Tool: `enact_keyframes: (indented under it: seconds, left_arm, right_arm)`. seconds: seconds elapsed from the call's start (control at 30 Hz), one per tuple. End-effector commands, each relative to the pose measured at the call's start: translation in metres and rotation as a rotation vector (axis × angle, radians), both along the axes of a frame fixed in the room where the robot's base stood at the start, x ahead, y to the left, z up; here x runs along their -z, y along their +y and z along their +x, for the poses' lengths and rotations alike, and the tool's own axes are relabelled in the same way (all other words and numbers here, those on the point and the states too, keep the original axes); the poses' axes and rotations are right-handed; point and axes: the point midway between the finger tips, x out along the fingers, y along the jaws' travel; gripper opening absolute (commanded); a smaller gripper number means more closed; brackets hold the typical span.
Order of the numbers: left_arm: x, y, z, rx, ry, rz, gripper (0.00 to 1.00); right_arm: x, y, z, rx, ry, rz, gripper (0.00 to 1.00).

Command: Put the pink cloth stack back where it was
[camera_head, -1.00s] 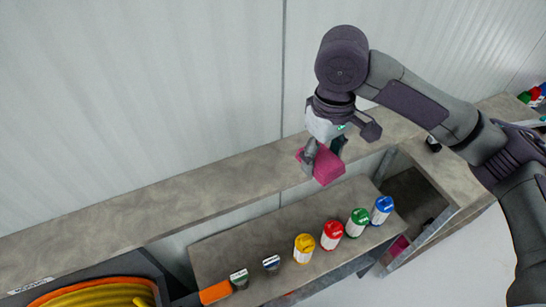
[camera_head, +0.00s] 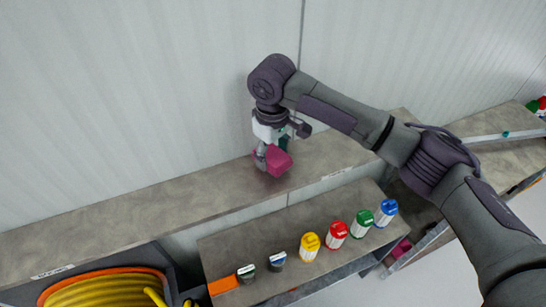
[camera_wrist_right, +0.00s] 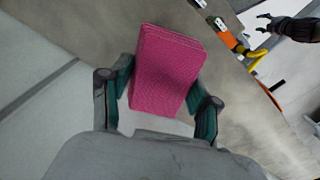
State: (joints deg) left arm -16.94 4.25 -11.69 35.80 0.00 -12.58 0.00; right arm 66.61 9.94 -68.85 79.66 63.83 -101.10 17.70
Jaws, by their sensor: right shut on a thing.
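The pink cloth stack (camera_head: 284,163) is held by my right gripper (camera_head: 272,150) over the upper shelf (camera_head: 200,197) along the wall. In the right wrist view the pink cloth stack (camera_wrist_right: 167,70) sits between the two fingers of the right gripper (camera_wrist_right: 158,100), which is shut on it. I cannot tell whether the stack touches the shelf. A dark left gripper (camera_wrist_right: 296,28) seems to show at the top right of the right wrist view, too small to tell its jaws. It is not in the head view.
The lower shelf (camera_head: 330,205) in front holds yellow (camera_head: 310,246), red (camera_head: 335,235), green (camera_head: 361,224) and blue (camera_head: 386,213) capped bottles, two small jars and an orange item (camera_head: 223,285). A coiled yellow hose (camera_head: 105,290) lies at the lower left. The upper shelf left of the gripper is clear.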

Motion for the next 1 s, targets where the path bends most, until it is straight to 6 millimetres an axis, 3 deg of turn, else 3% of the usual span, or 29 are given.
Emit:
enact_keyframes:
  seconds: [0.2,0.57,0.6,0.73,1.0]
  left_arm:
    - [-0.011,0.005,-0.004,0.001,0.006,0.005,0.5]
    - [-0.011,0.007,-0.006,-0.004,0.01,0.009,0.5]
    - [-0.01,0.007,-0.006,-0.004,0.01,0.009,0.5]
    - [-0.01,0.007,-0.006,-0.004,0.01,0.009,0.5]
    - [-0.01,0.007,-0.007,-0.004,0.01,0.009,0.5]
  right_arm:
    - [0.025,-0.001,-0.001,0.001,0.001,-0.002,0.29]
    - [0.03,-0.001,-0.001,0.002,0.001,0.0,0.29]
    - [0.03,-0.001,-0.001,0.001,0.001,-0.001,0.65]
    - [0.03,-0.001,-0.001,0.001,0.001,-0.001,0.86]
    - [0.029,-0.001,-0.001,0.001,0.001,-0.001,0.86]
